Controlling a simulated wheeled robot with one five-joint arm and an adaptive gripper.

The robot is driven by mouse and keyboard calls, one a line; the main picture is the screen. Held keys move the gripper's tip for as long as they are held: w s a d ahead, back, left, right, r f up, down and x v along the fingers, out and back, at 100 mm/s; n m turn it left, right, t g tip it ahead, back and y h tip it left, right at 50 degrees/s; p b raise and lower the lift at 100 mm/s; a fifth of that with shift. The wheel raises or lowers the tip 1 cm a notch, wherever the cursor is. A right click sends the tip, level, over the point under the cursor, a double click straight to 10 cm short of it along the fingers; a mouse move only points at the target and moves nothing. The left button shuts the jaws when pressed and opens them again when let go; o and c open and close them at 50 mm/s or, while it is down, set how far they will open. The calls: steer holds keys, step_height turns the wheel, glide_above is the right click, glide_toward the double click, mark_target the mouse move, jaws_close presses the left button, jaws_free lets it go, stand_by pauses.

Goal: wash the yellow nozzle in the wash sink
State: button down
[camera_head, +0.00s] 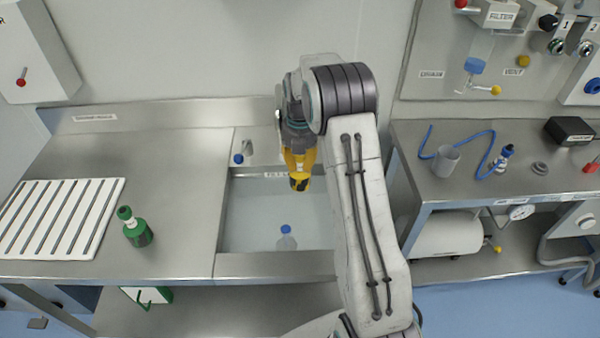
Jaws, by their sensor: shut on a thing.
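My gripper (296,145) points down above the wash sink, near its back edge. It is shut on the yellow nozzle (299,166), which hangs roughly upright below it with a dark patch near its lower end. The gripper partly hides the nozzle's upper part. The wash sink (255,264) is a steel basin let into the counter. A small clear thing with a blue top (286,230) stands in the basin, lower in the picture than the nozzle. My arm hides the sink's right side.
A blue-knobbed tap (238,158) is at the sink's back left. The right bench (465,190) holds a grey cup, blue tube and black box.

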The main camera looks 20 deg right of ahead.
steer(key=shift+f+b, duration=5.5)
steer(key=shift+f, duration=2.35)
steer(key=shift+d, duration=0.15)
steer(key=shift+s+d, duration=0.35)
steer(key=shift+d, duration=0.4)
steer(key=shift+s+d, duration=0.3)
steer(key=shift+d, duration=0.4)
steer(key=w+a, duration=0.2)
steer(key=a, duration=0.4)
steer(key=shift+w+r, duration=0.15)
steer(key=shift+w, duration=0.05)
steer(key=shift+d, duration=0.1)
steer(key=shift+s+d+b, duration=0.1)
steer(key=shift+s+d, duration=0.3)
steer(key=shift+d, duration=0.55)
steer(key=shift+s+d+b, duration=0.15)
steer(key=shift+s+d, duration=0.25)
steer(key=shift+d, duration=0.6)
steer(key=shift+s+d+b, duration=0.1)
steer(key=shift+s+d, duration=0.3)
steer(key=shift+d, duration=0.55)
steer(key=shift+w+a, duration=0.35)
steer(key=shift+a, duration=0.45)
steer(key=shift+w+a, duration=0.3)
steer(key=shift+a, duration=0.5)
